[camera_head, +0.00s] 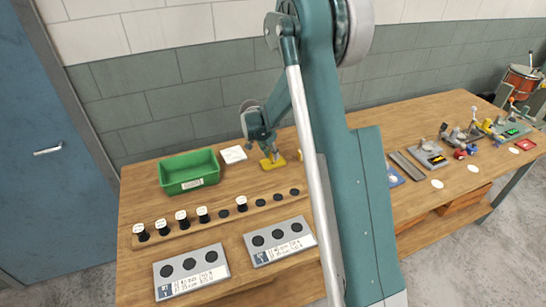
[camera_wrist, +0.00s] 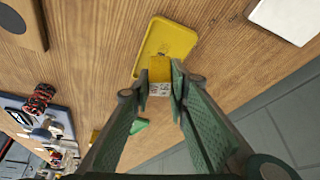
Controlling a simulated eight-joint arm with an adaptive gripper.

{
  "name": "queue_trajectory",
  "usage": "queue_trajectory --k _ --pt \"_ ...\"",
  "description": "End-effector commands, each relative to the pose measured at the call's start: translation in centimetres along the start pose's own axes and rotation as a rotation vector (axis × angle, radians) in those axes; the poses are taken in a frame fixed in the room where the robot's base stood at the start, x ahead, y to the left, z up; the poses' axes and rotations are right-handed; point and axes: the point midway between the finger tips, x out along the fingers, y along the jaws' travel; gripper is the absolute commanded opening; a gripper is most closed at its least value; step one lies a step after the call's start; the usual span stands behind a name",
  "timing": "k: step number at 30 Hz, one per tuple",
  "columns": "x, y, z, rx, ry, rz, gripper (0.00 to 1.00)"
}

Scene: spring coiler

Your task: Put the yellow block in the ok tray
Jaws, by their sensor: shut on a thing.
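My gripper (camera_wrist: 161,83) is shut on the yellow block (camera_wrist: 159,70), which has a yellow face and a speckled grey face. In the wrist view the block overlaps the lower edge of a flat yellow tray (camera_wrist: 167,36). In the head view my gripper (camera_head: 271,155) is right at this yellow tray (camera_head: 273,165), and the block cannot be told apart from it. I cannot tell whether the block touches the tray. A green bin (camera_head: 189,183) with a white label stands left of it. No readable "ok" mark shows on either.
A white square (camera_head: 233,154) lies between bin and yellow tray. A wooden strip (camera_head: 150,236) with several black pieces and two grey plates (camera_head: 191,272) lie in front. My arm hides the table's middle. Small devices (camera_head: 430,155) stand at right, and a wall closes the back.

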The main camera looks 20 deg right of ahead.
Motion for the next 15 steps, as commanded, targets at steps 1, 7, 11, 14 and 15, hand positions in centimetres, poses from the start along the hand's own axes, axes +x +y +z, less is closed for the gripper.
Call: queue_trajectory --k 1,7,11,14,15 --pt "0.55 -0.02 0.21 0.000 0.000 0.000 0.06" --pt "1.38 -0.01 0.56 0.000 0.000 0.000 0.06" --pt "1.36 -0.01 0.56 0.000 0.000 0.000 0.06" --pt "1.38 -0.01 0.57 0.000 0.000 0.000 0.06" --pt "1.43 -0.01 0.59 0.000 0.000 0.000 0.06"
